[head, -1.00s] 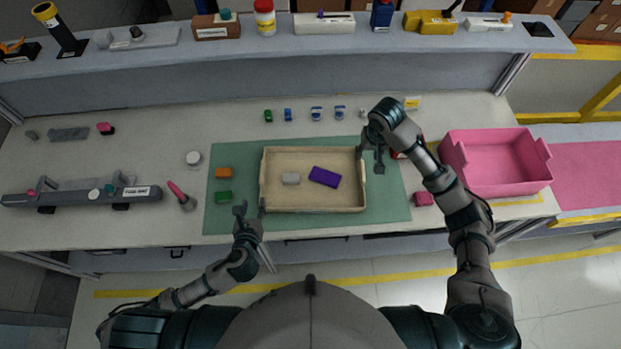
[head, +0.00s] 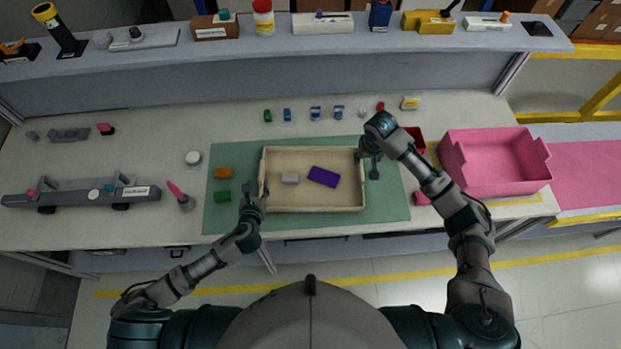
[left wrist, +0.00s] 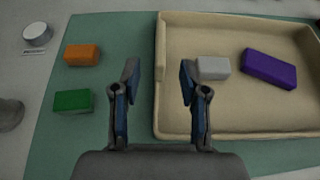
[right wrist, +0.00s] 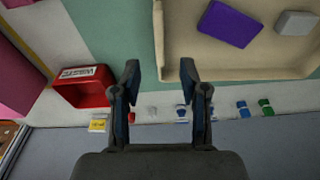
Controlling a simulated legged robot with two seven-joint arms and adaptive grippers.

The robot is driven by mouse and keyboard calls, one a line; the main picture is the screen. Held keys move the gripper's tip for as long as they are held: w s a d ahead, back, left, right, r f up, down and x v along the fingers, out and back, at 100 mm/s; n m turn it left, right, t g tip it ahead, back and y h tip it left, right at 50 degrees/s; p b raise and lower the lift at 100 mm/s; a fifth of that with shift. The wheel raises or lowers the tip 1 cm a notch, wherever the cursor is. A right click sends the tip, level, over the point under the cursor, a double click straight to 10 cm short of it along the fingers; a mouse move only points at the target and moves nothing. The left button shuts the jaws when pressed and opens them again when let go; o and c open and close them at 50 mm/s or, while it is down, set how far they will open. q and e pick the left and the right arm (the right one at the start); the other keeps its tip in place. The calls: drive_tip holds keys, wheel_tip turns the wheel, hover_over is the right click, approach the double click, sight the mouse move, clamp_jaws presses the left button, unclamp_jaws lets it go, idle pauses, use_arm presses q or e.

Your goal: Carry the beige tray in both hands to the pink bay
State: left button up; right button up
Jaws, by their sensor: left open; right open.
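The beige tray (head: 315,208) lies on the green mat and holds a purple block (head: 324,177) and a grey block (head: 290,178). My left gripper (head: 254,188) is open at the tray's left wall; in the left wrist view its fingers (left wrist: 160,78) appear either side of that wall's line. My right gripper (head: 368,166) is open at the tray's right wall; in the right wrist view the wall end shows between its fingers (right wrist: 160,78). Contact cannot be told. A pink flat area (head: 590,172) lies at the far right, beyond a pink open bin (head: 490,180).
An orange block (head: 223,173) and a green block (head: 222,196) lie left of the tray on the mat. A red bin (right wrist: 82,92) stands near my right gripper. Small coloured parts line the table behind the tray. A shelf (head: 300,40) runs along the back.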

sight(260, 170)
use_arm(q)
drive_tip(key=x, duration=0.8)
drive_tip(key=shift+w, duration=0.1)
use_arm(e)
drive_tip(key=f, duration=0.5)
drive_tip(key=w+f, duration=0.1)
drive_tip(key=f, duration=0.2)
drive_tip(key=shift+w+f, duration=0.1)
use_arm(q)
drive_tip(key=shift+w+a+f, duration=0.15)
drive_tip(key=shift+w, duration=0.15)
use_arm(e)
drive_tip(key=shift+a+f, duration=0.15)
drive_tip(key=shift+f, duration=0.15)
use_arm(q)
drive_tip(key=shift+d, duration=0.35)
clamp_jaws()
use_arm(e)
drive_tip(key=shift+d, duration=0.35)
clamp_jaws()
use_arm(q)
drive_tip(key=shift+a, duration=0.15)
use_arm(e)
drive_tip(key=shift+a, duration=0.15)
